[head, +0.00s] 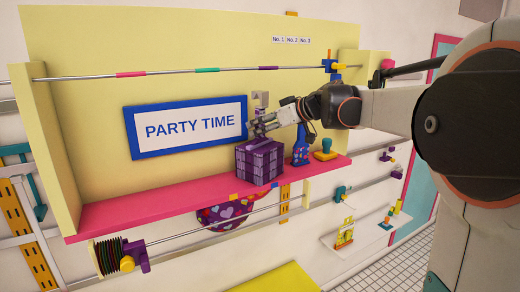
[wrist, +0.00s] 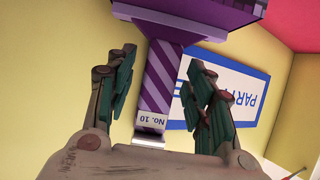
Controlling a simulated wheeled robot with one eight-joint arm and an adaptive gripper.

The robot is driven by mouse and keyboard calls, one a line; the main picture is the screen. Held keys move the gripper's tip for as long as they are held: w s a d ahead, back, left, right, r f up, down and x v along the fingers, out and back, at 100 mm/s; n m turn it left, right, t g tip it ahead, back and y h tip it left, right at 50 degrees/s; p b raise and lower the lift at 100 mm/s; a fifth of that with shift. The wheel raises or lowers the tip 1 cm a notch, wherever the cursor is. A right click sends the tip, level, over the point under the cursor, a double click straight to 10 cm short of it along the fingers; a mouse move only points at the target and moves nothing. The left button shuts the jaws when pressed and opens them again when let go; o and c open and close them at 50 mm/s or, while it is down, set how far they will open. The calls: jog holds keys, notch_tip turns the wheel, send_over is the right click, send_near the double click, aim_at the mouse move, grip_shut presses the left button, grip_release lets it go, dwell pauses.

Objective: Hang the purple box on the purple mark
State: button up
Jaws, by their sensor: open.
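The purple box (head: 259,160) with dark and light purple wrapping sits upright on the pink shelf (head: 150,203). Above it my gripper (head: 258,127) is open, close over the box top. In the wrist view the gripper (wrist: 163,88) has its two green-padded fingers apart. A purple striped strap (wrist: 161,75) with a "No. 10" label stands between them, joined to the purple box (wrist: 200,12) at the picture's top. I see gaps between fingers and strap. The purple mark (head: 267,68) is a short band on the thin metal rod (head: 80,77) above the shelf.
The rod also carries a pink band (head: 130,74) and a green band (head: 207,70). A blue-framed PARTY TIME sign (head: 188,125) is behind the shelf. A blue patterned item (head: 301,147) and an orange-and-green item (head: 326,149) stand right of the box. Shelf left of the box is clear.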

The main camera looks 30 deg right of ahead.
grip_shut()
jog(key=shift+r, duration=0.1)
jog(key=shift+s+d+r+p, duration=0.1)
jog(key=shift+s+r+p, duration=0.1)
jog(key=shift+r+p, duration=0.25)
jog(key=shift+s+d+r+p, duration=0.15)
jog(key=shift+r+p, duration=0.1)
jog(key=shift+r, duration=0.35)
jog(key=shift+s+r, duration=0.1)
jog(key=shift+s, duration=0.05)
